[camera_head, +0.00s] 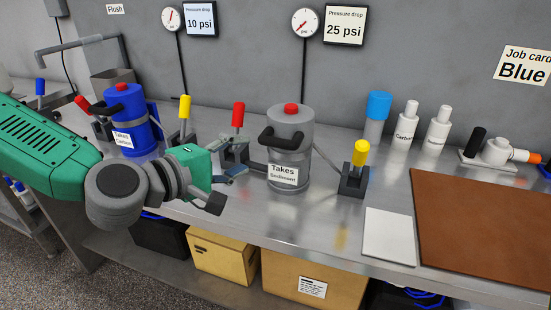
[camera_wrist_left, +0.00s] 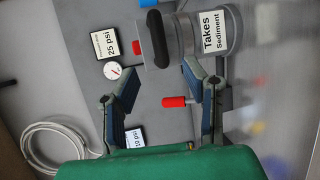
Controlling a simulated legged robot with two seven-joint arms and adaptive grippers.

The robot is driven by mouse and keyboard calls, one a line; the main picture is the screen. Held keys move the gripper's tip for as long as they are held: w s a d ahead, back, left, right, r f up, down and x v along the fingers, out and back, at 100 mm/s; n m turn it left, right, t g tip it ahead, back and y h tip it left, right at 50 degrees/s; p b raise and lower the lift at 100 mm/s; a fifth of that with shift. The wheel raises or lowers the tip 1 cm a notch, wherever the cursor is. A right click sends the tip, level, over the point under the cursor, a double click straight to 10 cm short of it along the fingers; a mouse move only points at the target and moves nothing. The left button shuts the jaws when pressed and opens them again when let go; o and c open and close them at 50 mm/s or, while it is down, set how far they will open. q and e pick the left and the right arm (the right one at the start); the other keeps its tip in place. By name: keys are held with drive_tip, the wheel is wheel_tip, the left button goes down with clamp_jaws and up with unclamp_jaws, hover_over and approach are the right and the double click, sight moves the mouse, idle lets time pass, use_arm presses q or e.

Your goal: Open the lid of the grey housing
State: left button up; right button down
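The grey housing (camera_head: 290,150) stands upright on the steel bench, labelled "Takes Sediment". Its lid (camera_head: 291,118) sits on top with a red button (camera_head: 291,107), and a black handle (camera_head: 280,138) curves out at its front left. The housing also shows sideways at the top of the left wrist view (camera_wrist_left: 190,35). My left gripper (camera_head: 222,190) is left of and in front of the housing, apart from it. In the left wrist view its fingers (camera_wrist_left: 162,85) are spread, with nothing held. My right gripper is not in view.
A red-handled valve (camera_head: 238,115) stands left of the housing and a yellow-handled valve (camera_head: 360,153) right of it. A blue housing (camera_head: 140,130) stands farther left.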

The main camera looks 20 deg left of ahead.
sight(273, 144)
use_arm(q)
drive_tip(key=p+x, duration=0.1)
drive_tip(key=x, duration=0.8)
drive_tip(key=shift+w+d+f, duration=0.1)
drive_tip(key=shift+w+d, duration=0.05)
drive_tip(key=shift+w, duration=0.2)
drive_tip(key=shift+w+f, duration=0.15)
drive_tip(key=shift+w, duration=0.4)
drive_tip(key=shift+d, duration=0.5)
drive_tip(key=shift+c, duration=1.1)
clamp_jaws()
